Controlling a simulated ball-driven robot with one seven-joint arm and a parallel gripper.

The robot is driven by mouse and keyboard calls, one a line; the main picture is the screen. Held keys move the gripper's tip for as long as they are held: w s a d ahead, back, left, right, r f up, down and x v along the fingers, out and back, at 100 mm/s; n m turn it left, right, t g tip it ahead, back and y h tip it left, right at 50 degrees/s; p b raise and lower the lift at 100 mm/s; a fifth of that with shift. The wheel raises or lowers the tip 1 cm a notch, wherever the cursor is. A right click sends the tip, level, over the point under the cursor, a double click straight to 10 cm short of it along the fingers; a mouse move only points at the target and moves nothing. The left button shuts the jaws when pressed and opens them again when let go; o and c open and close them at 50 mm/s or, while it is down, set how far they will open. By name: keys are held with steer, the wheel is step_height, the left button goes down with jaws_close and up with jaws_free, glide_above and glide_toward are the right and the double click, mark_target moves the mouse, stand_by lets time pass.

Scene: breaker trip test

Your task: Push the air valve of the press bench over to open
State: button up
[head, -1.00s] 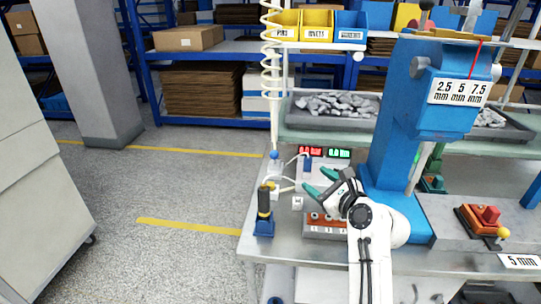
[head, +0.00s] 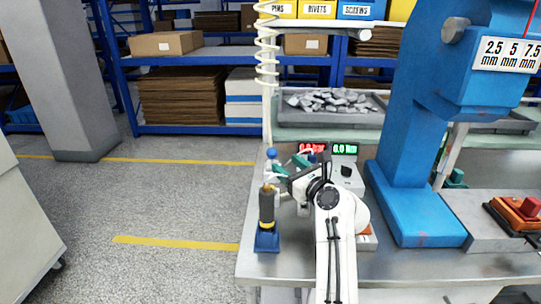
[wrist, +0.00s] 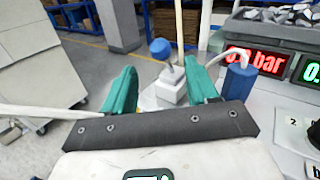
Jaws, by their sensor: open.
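The air valve shows in the wrist view as a blue ball knob (wrist: 160,48) on a thin, tilted metal lever above a white block (wrist: 172,88). In the head view the blue knob (head: 271,153) stands at the bench's left edge, near the coiled hose. My gripper (head: 289,165) is open, with teal fingers pointing at the valve. In the wrist view the knob and lever appear between the spread fingers of my gripper (wrist: 160,68). I cannot tell whether either finger touches the lever. My gripper partly hides the valve's base in the head view.
A red display (wrist: 257,60) reads 0.0 bar, beside a green display (head: 345,147). A black-and-yellow handled tool (head: 267,210) stands in front. The blue press (head: 405,150) is at right.

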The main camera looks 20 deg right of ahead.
mark_target(275, 155)
steer(key=b+x, duration=0.1)
steer(key=x, duration=0.8)
steer(key=shift+s, duration=0.1)
jaws_close()
stand_by(0.4)
